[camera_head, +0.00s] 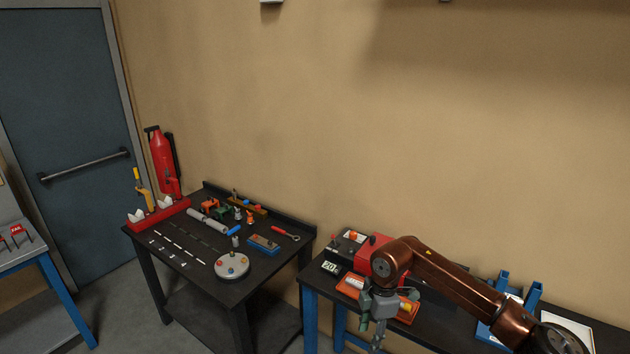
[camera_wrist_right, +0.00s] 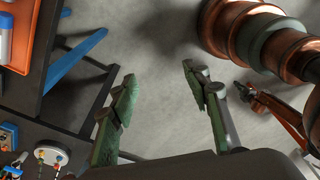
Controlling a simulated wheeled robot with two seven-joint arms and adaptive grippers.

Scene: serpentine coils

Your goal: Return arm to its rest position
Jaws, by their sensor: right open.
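My right arm (camera_head: 455,280) comes in from the lower right in the head view, copper coloured and bent at the elbow. My right gripper (camera_head: 378,325) hangs down from it in front of the right-hand bench. In the right wrist view the right gripper (camera_wrist_right: 160,100) has its two green fingers wide apart, with only grey floor between them. It holds nothing.
A black table (camera_head: 190,262) with tools and a round grey plate (camera_head: 231,266) stands left of the gripper. The right-hand bench (camera_head: 450,322) carries a red machine (camera_head: 362,256), an orange tray (camera_head: 404,314) and blue holders (camera_head: 533,296). A blue door (camera_head: 65,130) is at far left.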

